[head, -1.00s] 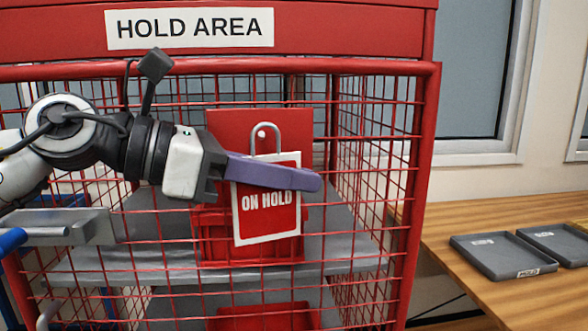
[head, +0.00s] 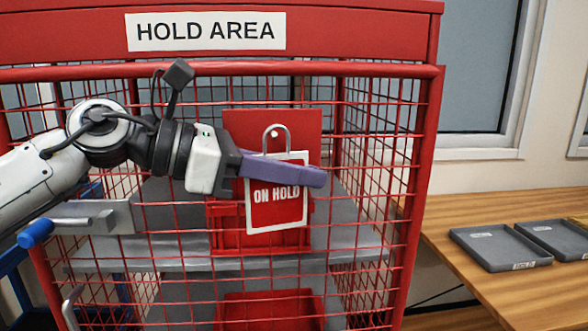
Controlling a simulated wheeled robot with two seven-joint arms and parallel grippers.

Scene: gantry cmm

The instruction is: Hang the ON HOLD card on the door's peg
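The ON HOLD card (head: 277,208) is red with a white border and hangs upright below a grey wire loop (head: 277,133). My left gripper (head: 300,176) reaches in from the left with its purple fingers across the card's upper part, and looks shut on it. The card is in front of a red plate (head: 305,125) on the mesh door of the red cage. A small light spot, perhaps the peg tip, shows inside the loop; whether the loop is around it or only in front of it I cannot tell. My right gripper is not in view.
The red mesh cage has a HOLD AREA sign (head: 206,31) on top and red bins (head: 268,310) on grey shelves inside. A grey latch plate with a blue-ended handle (head: 36,233) sits at the left. A wooden table (head: 470,275) with grey trays (head: 500,248) stands at right.

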